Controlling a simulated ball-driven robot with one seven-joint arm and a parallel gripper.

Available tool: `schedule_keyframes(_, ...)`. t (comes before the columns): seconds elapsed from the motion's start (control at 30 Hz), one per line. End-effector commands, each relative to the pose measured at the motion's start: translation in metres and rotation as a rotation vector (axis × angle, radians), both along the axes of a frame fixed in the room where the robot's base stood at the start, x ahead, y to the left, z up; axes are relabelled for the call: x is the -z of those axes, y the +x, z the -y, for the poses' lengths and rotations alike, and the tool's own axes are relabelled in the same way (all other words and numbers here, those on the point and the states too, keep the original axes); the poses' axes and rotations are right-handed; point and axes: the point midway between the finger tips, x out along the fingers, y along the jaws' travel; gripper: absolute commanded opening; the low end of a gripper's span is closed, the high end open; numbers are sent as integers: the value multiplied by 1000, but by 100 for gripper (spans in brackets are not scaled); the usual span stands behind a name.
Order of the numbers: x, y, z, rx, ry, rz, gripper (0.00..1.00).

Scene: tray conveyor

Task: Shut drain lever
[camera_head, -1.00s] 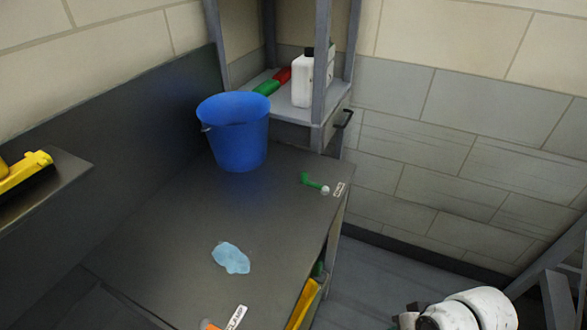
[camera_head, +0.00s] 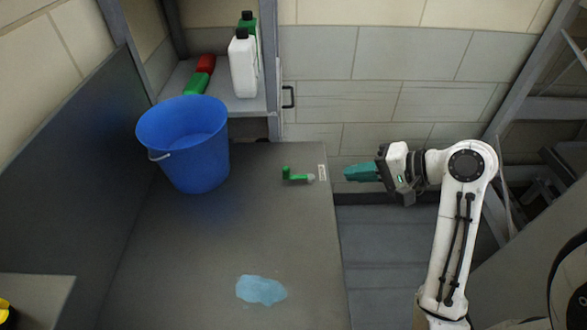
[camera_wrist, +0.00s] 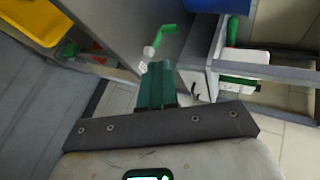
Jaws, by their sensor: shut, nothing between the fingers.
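A gap remains between fingertips and knob. The fingers are shut and empty. In the wrist view the lever (camera_wrist: 164,38) shows beyond the closed fingertips (camera_wrist: 158,66), its pale knob toward them.
A blue bucket (camera_head: 190,155) stands left of the lever. A light-blue puddle-like patch (camera_head: 261,290) lies at the front of the worktop. Behind are a shelf with a white bottle (camera_head: 243,68), and red and green items. A yellow bin (camera_wrist: 32,20) shows in the wrist view.

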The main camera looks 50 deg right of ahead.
Motion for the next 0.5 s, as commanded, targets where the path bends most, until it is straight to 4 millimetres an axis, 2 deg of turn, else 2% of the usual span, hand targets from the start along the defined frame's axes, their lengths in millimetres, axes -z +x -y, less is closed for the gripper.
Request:
schedule_keyframes(0.27, 4, 6, -2, -5, 1, -1, 0)
schedule_keyframes(0.5, 25, 38, -9, -6, 1, -2, 0)
